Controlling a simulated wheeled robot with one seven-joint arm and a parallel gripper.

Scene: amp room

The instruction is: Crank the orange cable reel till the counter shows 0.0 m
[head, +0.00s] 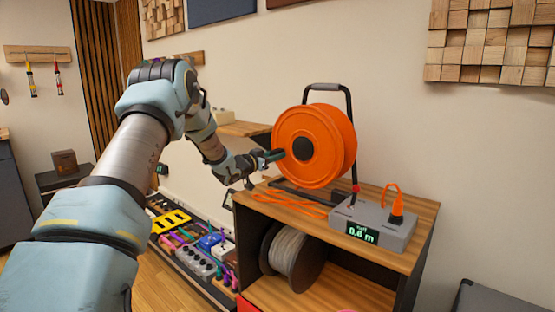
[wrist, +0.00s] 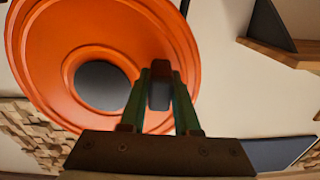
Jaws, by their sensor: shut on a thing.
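The orange cable reel (head: 318,145) stands upright in its black frame on a wooden shelf unit. In the wrist view the reel's orange face (wrist: 50,60) and dark hub (wrist: 101,85) fill the left side. My gripper (head: 275,156) is at the left part of the reel face. In the wrist view my gripper (wrist: 160,85) is shut on the dark crank handle (wrist: 160,92), which lies right of the hub. The grey counter box (head: 372,222) sits right of the reel, and its green display (head: 361,232) reads about 0.6 m.
Loose orange cable (head: 285,203) lies on the shelf unit's top (head: 405,205) in front of the reel. A grey cable spool (head: 290,255) sits inside the unit. A low tray of power strips and cables (head: 195,245) lies left.

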